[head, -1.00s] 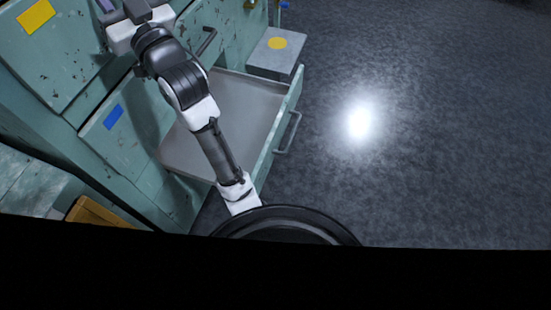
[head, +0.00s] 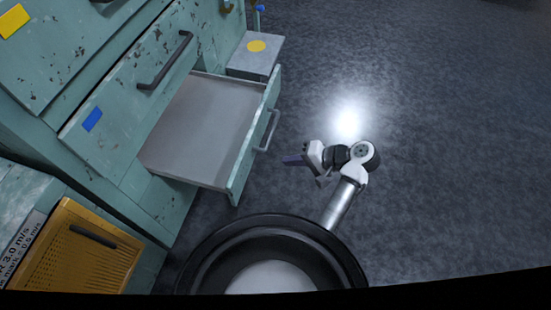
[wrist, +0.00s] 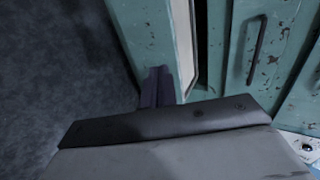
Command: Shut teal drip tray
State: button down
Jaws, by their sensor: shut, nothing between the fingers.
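The teal drip tray (head: 205,130) is a drawer with a grey inside and a teal front (head: 242,162). It stands pulled out of the teal cabinet and looks empty. A grey bar handle (head: 270,131) is on its front. My gripper (head: 285,160) is shut and empty on the floor side of the front, right of and below the handle in the head view, its fingers pointing at the tray. In the wrist view the dark fingers (wrist: 157,84) overlap the lower part of the teal front (wrist: 148,38). Whether they touch it I cannot tell.
A closed teal drawer with a dark handle (head: 165,62) and a blue label (head: 92,119) sits beside the tray. A grey block with a yellow disc (head: 256,46) stands beyond it. An orange slotted panel (head: 80,250) is at lower left. The floor right is clear.

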jog(key=a+r+b+x, duration=0.1)
jog(key=b+x, duration=0.3)
jog(key=x, duration=0.9)
jog(key=shift+w+r, duration=0.15)
jog(key=shift+r, duration=0.2)
jog(key=w+a, duration=0.3)
jog(key=a, duration=0.7)
jog(key=w+a+p, duration=0.1)
jog(key=w+a, duration=0.2)
jog(key=a, duration=0.7)
jog(key=w+a, duration=0.4)
jog(key=a, duration=0.6)
jog(key=shift+a+p, duration=0.25)
jog(key=shift+p, duration=0.1)
jog(key=shift+r, duration=0.25)
jog(key=shift+s, duration=0.1)
